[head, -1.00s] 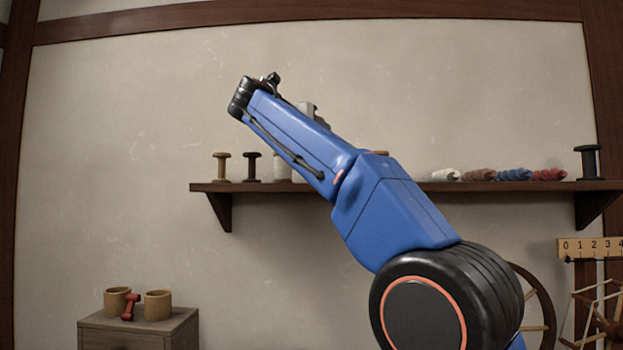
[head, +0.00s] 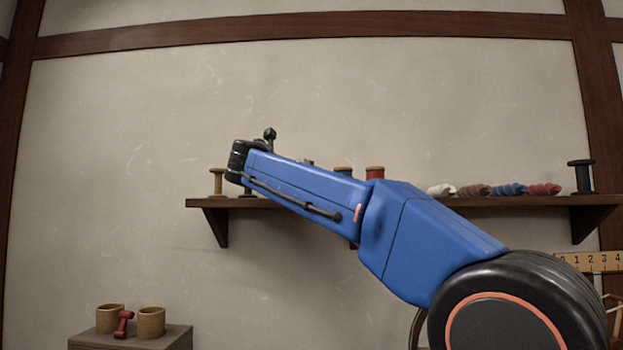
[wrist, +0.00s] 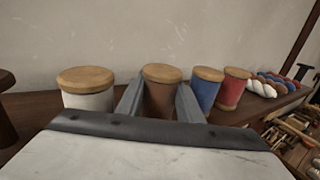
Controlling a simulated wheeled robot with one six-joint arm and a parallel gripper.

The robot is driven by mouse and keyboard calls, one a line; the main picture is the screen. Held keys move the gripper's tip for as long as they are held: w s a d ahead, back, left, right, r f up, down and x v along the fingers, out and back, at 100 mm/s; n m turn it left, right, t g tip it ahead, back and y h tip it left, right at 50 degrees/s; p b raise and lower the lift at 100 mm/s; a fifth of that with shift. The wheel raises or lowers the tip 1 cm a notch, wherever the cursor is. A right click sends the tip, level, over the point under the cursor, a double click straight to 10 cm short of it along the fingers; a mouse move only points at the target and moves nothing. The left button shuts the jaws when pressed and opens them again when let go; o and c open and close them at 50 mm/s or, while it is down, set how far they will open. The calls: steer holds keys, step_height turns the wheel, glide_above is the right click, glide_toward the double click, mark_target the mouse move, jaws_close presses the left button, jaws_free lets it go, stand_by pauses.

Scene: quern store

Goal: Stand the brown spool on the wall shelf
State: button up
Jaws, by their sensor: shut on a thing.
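In the wrist view, the brown spool (wrist: 162,95), with a light wooden top, is between the two grey fingers of my gripper (wrist: 160,103). The gripper is shut on it. The spool looks upright, in line with its neighbours over the wall shelf (wrist: 30,108). Its base is hidden behind the gripper body, so I cannot tell whether it touches the shelf. In the head view, the wall shelf (head: 500,201) runs behind my blue arm, which hides the brown spool and most of the gripper.
A white spool (wrist: 87,98) stands left of the brown one; a blue spool (wrist: 205,90) and red spool (wrist: 232,92) stand to its right. Twisted skeins (head: 490,190) and a black spool (head: 582,178) are farther right. A bare wooden spool (head: 217,182) is near the left end.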

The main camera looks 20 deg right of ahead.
steer(key=o, duration=1.2)
steer(key=shift+f, duration=0.1)
steer(key=shift+c, duration=0.2)
steer(key=v, duration=1.2)
steer(key=shift+r, duration=0.2)
steer(key=shift+a, duration=0.1)
